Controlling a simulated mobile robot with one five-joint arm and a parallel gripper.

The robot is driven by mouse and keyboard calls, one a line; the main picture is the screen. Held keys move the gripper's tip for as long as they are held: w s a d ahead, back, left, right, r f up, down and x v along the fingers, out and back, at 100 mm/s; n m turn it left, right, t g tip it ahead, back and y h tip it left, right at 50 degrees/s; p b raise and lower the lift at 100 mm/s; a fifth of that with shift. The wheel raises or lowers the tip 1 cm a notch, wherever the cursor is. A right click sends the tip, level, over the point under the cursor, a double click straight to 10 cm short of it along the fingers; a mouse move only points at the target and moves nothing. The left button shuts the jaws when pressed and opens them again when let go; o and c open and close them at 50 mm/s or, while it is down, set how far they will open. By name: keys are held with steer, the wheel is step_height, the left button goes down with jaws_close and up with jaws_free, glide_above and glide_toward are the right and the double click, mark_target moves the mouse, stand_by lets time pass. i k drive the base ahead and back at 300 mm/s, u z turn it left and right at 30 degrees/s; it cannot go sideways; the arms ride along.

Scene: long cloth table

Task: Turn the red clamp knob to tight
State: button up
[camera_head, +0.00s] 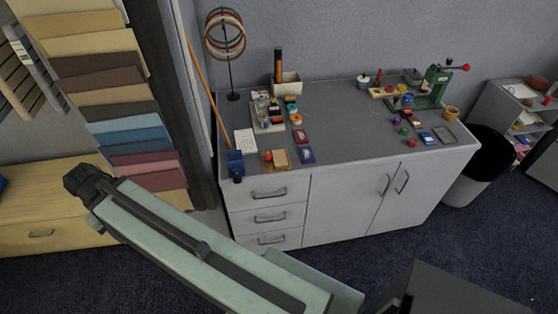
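A green bench device (436,84) stands at the back right of the grey cabinet top, with a red ball knob (466,67) on an arm reaching out to its right. Several small coloured knob-like pieces (404,131) sit in front of it near the front edge; I cannot tell from this distance which red part is the clamp knob or how it is turned. My arm crosses the lower left, well apart from the device. Its dark far end shows no fingers, and my gripper is not in view.
The grey cabinet (345,205) has closed drawers and doors. Trays and small items crowd its top left, with a bare strip in the middle. A grey bin (475,170) stands right of it. A wooden drawer unit (40,215) is at left. Blue carpet lies in front.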

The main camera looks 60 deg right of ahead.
mark_target(267, 158)
steer(key=z, duration=3.25)
steer(key=k, duration=0.95)
steer(key=u, duration=1)
steer(key=i, duration=1)
